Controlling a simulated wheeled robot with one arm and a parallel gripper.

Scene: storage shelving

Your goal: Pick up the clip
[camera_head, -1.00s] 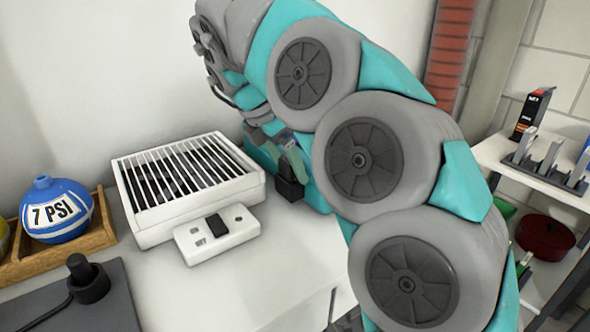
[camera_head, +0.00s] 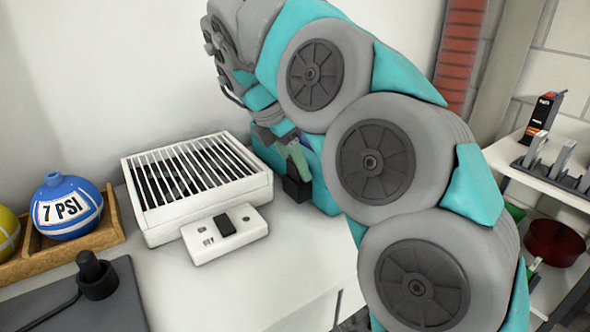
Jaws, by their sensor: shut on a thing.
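My gripper (camera_head: 296,178) is at the end of my arm, low over the white counter, just right of the white slatted box. A dark fingertip part shows near the counter top. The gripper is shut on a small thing. A pale green piece (camera_head: 299,156) shows at the jaws, and I take it to be the clip. My wrist and arm hide most of it, so its full shape and whether it touches the counter cannot be told.
A white slatted box (camera_head: 150,233) stands on the counter (camera_head: 262,290), with a white switch unit (camera_head: 240,228) in front. A blue "7 PSI" ball (camera_head: 67,208) sits in a wooden tray (camera_head: 110,232) at left. A shelf rack (camera_head: 570,190) stands at right. The counter's front middle is clear.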

